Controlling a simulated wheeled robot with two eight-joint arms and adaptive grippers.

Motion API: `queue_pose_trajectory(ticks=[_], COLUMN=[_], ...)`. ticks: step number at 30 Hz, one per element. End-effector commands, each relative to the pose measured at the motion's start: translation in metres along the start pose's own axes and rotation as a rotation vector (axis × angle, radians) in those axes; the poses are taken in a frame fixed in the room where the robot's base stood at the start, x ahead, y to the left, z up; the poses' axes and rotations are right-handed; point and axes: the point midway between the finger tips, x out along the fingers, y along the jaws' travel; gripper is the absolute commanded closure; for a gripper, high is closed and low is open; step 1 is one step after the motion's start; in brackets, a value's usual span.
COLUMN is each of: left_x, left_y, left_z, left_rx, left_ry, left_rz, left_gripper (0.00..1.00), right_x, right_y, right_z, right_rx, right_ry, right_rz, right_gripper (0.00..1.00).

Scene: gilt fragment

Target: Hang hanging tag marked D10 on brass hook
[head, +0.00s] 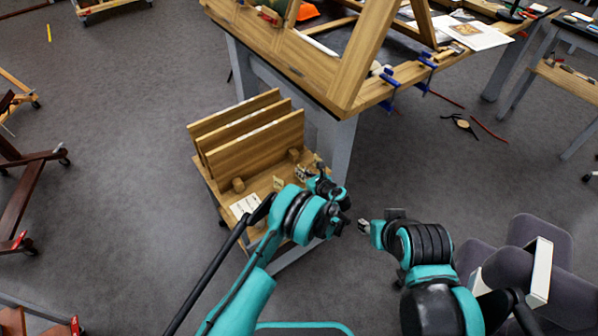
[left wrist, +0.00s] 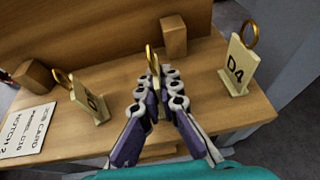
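In the left wrist view, a pale tag with a brass ring (left wrist: 152,62) stands edge-on between the fingertips of my left gripper (left wrist: 158,84); its marking is hidden. Whether the fingers touch it is unclear. To the right stands a tag marked D4 (left wrist: 235,68), ring on top. To the left stands another ringed tag (left wrist: 89,102) whose marking is only partly readable. In the head view my left gripper (head: 324,184) is low over the front of the wooden rack. My right gripper (head: 365,226) is empty in the air to its right. I cannot make out a brass hook.
The rack (head: 256,145) holds upright boards, with wooden blocks (left wrist: 173,36) in front. A job card (left wrist: 27,130) lies on its shelf, naming D10 and notch 2. A workbench with a large wooden frame (head: 365,65) and blue clamps (head: 388,92) stands behind. Open floor lies left.

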Motion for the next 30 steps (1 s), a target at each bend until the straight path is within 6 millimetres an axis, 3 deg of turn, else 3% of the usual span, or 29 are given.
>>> queue_pose_trajectory(ticks=[12,15,24,30], left_x=[0.002,0.002,0.001,-0.026], left_y=[0.000,0.000,0.000,-0.001], left_z=[-0.006,-0.005,-0.005,-0.002], left_rx=[0.000,0.000,0.000,0.001], left_ry=[0.000,0.000,0.000,0.000], left_rz=[0.000,0.000,0.000,-0.002], left_gripper=[1.00,0.74,0.74,0.74], right_x=[0.000,0.000,0.000,-0.011], right_y=[0.000,0.000,0.000,0.000], right_z=[0.000,0.000,0.000,-0.008], right_rx=[0.000,0.000,0.000,0.000], right_ry=[0.000,0.000,0.000,0.000], right_rz=[0.000,0.000,0.000,0.000], right_gripper=[0.60,0.60,0.60,0.60])
